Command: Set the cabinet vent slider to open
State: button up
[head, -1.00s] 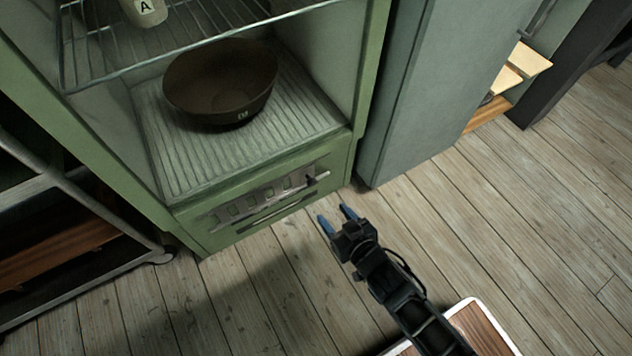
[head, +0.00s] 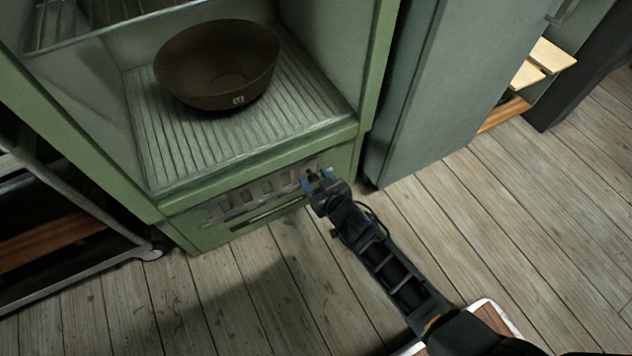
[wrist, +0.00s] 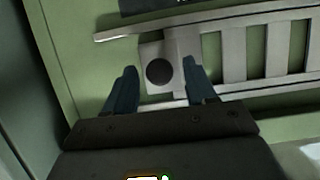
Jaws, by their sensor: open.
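The green cabinet (head: 345,150) has a vent on its low front panel. The vent's grey slotted plate (head: 240,197) also shows in the wrist view (wrist: 235,52), where it runs across the top. The slider knob, a dark round end (wrist: 159,72) on a light square plate, sits at one end of the slots. My gripper (head: 317,180) is at the right end of the vent in the head view. Its blue fingers (wrist: 162,92) are open, one on each side of the knob in the wrist view. I cannot tell whether they touch it.
A brown bowl (head: 217,68) stands on the ribbed cabinet floor above the vent. A grey-green cabinet door or side (head: 415,100) rises just right of my gripper. A metal cart (head: 75,190) stands at left. The wooden floor in front is clear.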

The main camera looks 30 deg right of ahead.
grip_shut()
dwell(0.6)
